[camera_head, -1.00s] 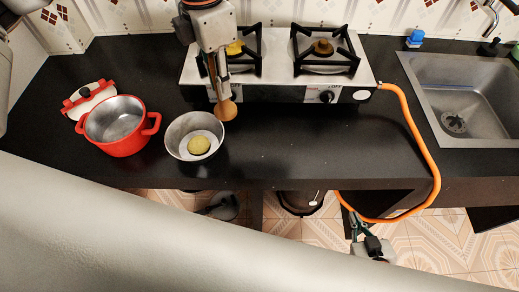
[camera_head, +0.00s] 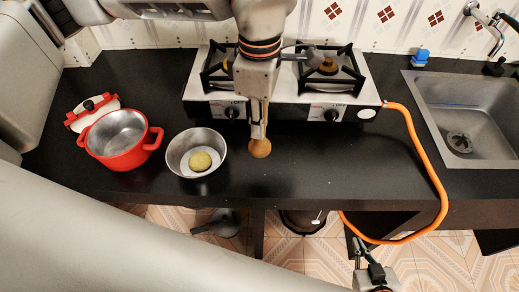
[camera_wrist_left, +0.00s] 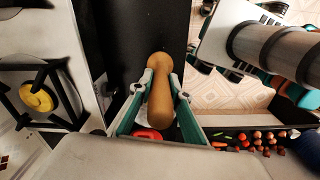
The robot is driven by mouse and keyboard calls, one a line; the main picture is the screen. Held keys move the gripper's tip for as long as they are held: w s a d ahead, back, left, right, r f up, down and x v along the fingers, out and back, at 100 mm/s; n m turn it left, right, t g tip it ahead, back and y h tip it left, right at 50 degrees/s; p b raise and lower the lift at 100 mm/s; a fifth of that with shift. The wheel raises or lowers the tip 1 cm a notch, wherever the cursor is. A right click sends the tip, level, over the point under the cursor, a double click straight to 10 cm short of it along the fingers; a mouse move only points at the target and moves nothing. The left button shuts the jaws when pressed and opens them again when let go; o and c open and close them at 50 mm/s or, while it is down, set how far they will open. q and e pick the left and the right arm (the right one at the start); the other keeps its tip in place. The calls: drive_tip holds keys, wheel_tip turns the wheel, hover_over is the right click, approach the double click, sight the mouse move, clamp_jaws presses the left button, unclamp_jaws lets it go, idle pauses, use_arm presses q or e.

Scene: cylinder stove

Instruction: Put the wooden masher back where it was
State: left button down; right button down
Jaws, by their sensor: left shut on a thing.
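My left gripper (camera_head: 257,128) is shut on the wooden masher and points down in front of the stove. The masher's round brown end (camera_head: 260,148) hangs below the fingers, to the right of the metal bowl (camera_head: 174,153). Whether it touches the counter I cannot tell. In the left wrist view the masher (camera_wrist_left: 161,100) lies between the two teal fingers. The bowl holds a yellowish round piece (camera_head: 201,161). My right gripper (camera_head: 370,262) is low at the front, below the counter edge; its fingers are too small to judge.
A red pot (camera_head: 121,160) stands left of the bowl, with its lid (camera_head: 92,108) behind it. The two-burner stove (camera_head: 290,115) is at the back. An orange hose (camera_head: 425,150) runs from its right side over the counter edge. A sink (camera_head: 480,90) is at right. Counter right of the masher is clear.

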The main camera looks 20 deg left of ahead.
sight(259, 151)
use_arm(q)
wheel_tip(259, 151, down, 10)
drive_tip(key=shift+f, duration=0.15)
idle(0.3)
drive_tip(key=shift+f, duration=0.1)
drive_tip(key=c, duration=1.9)
unclamp_jaws()
wheel_tip(259, 151, up, 12)
drive_tip(key=shift+r, duration=0.15)
drive_tip(key=shift+s, duration=0.1)
